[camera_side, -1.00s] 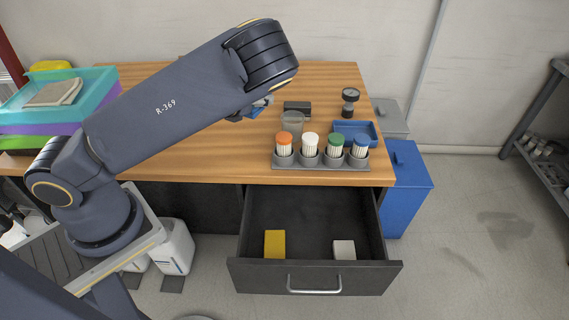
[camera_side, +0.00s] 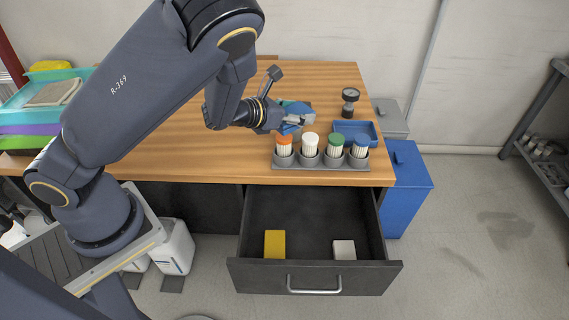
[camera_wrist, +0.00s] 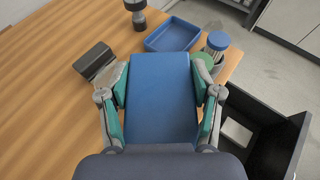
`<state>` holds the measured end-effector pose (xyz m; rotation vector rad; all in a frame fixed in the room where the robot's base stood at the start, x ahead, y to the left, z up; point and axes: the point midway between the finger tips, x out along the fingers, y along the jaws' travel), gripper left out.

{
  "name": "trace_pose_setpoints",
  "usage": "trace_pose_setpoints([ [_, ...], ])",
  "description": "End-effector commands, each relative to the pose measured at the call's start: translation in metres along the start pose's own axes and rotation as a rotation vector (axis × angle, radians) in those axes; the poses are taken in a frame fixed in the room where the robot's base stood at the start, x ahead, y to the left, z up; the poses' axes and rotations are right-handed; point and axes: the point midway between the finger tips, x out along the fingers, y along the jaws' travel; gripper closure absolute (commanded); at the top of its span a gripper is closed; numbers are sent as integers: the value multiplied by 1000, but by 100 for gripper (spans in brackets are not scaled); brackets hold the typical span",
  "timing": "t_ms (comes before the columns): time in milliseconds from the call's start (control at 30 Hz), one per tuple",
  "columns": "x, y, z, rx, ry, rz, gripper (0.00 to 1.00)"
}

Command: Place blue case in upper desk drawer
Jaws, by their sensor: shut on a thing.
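My gripper (camera_wrist: 160,100) is shut on the blue case (camera_wrist: 160,85); its two green-padded fingers press the case's sides. In the side view my gripper (camera_side: 294,120) is above the desk top, just behind the orange-capped bottle, and the blue case (camera_side: 287,128) is mostly hidden by it. The upper desk drawer (camera_side: 315,278) is pulled open below the desk front. A yellow box (camera_side: 275,243) and a white box (camera_side: 344,250) lie inside it. The wrist view shows part of the open drawer (camera_wrist: 285,150) at lower right.
A grey rack (camera_side: 322,163) of several capped bottles stands at the desk's front edge, between my gripper and the drawer. A blue tray (camera_side: 355,128), a black gauge (camera_side: 350,98) and a dark holder (camera_wrist: 95,60) stand nearby. The drawer's middle is clear.

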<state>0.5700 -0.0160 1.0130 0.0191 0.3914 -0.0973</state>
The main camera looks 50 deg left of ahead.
Motion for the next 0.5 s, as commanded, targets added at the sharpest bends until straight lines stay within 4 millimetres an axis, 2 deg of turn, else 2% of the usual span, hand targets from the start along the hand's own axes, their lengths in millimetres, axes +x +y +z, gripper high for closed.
trace_pose_setpoints([
  [167, 12, 32, -5, -8, 0, 19, 73],
  [267, 16, 63, -11, -22, 1, 53, 73],
  [367, 18, 107, -20, -44, 1, 107, 73],
  [500, 6, 180, -41, -89, 2, 215, 73],
])
